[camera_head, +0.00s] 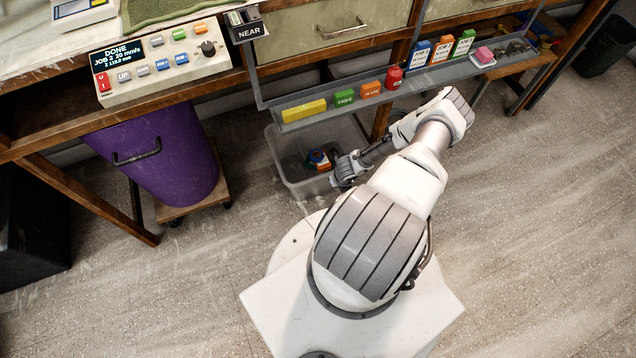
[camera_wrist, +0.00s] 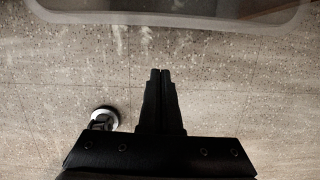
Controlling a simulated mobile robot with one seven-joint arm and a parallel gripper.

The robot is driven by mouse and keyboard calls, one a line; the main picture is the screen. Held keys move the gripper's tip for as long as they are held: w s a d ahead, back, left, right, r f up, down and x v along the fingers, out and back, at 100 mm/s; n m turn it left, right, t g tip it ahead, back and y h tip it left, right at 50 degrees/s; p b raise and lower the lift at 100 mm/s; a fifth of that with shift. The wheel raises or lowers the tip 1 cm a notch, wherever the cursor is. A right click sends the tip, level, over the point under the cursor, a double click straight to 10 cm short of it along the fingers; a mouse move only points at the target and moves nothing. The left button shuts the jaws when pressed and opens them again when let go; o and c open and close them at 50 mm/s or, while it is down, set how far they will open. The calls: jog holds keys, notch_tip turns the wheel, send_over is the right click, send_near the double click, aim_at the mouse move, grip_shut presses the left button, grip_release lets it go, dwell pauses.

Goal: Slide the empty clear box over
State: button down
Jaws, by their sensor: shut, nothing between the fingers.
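The clear box (camera_head: 280,160) stands on the floor under the bench shelf in the head view. Its near wall also shows as a pale curved rim across the top of the wrist view (camera_wrist: 130,18). My gripper (camera_wrist: 160,74) points toward this wall, with bare floor showing between its tips and the rim. Its two black fingers are together with nothing between them. In the head view my arm's end is at the box's right side and hides part of it. A small orange and blue thing (camera_head: 318,158) shows within the box's outline; I cannot tell whether it lies inside.
A purple bin (camera_head: 165,155) on a wheeled wooden base stands left of the box. A grey shelf (camera_head: 320,112) with several small blocks overhangs the box, and a wooden bench leg (camera_head: 381,117) is close behind my arm. The floor (camera_head: 530,190) at right is clear.

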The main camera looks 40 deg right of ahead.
jog(key=w+d+f+b, duration=0.1)
jog(key=w+f+b, duration=0.5)
jog(key=f, duration=0.3)
jog(key=shift+d+f+b, duration=0.35)
jog(key=shift+d+b, duration=0.05)
jog(key=shift+b, duration=0.25)
jog(key=shift+w, duration=0.25)
